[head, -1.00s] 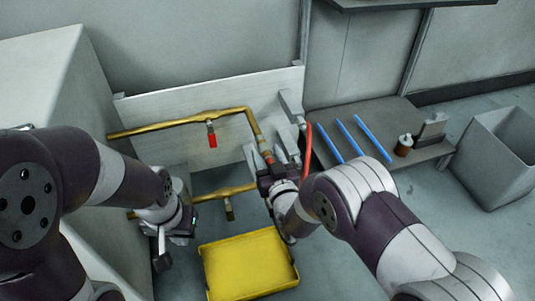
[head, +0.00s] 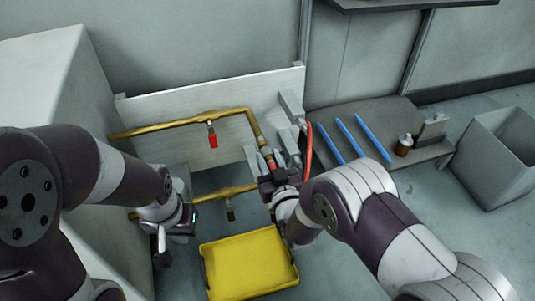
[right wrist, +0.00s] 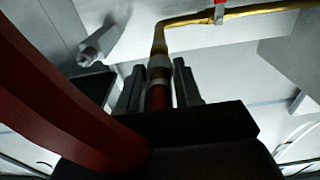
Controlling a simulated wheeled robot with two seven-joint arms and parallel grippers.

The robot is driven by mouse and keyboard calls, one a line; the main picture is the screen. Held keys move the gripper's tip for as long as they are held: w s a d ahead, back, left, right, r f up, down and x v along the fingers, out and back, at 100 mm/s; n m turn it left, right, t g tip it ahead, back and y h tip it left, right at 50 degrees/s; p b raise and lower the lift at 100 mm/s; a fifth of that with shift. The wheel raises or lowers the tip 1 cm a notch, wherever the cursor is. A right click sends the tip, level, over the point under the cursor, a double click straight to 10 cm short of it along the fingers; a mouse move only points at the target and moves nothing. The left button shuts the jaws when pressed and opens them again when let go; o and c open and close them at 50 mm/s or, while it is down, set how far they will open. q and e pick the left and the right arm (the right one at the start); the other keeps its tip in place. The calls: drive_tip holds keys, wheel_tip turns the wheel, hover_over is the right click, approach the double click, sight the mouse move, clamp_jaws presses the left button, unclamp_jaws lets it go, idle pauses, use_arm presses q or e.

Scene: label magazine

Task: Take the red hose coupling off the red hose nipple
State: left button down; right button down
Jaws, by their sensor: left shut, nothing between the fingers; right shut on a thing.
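The red hose coupling (right wrist: 158,97) is between the fingers of my right gripper (right wrist: 158,88) in the right wrist view. In the head view, my right gripper (head: 270,162) is shut on it below the brass pipe's downward end. A pale metal collar and the pipe end, where the red hose nipple is, line up just above the coupling. I cannot tell whether coupling and nipple still touch. The red hose (head: 308,152) arches up beside the gripper and crosses the left of the wrist view (right wrist: 60,100). My left gripper (head: 162,256) is shut and empty, low at the left.
The upper brass pipe (head: 170,125) carries a valve with a red handle (head: 212,140). A lower brass pipe (head: 240,190) runs behind my left wrist. A yellow tray (head: 248,262) lies below. A grey bin (head: 495,155) stands far right.

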drive_tip(key=shift+p+v, duration=0.8)
drive_tip(key=shift+v, duration=1.25)
drive_tip(key=shift+f, duration=0.15)
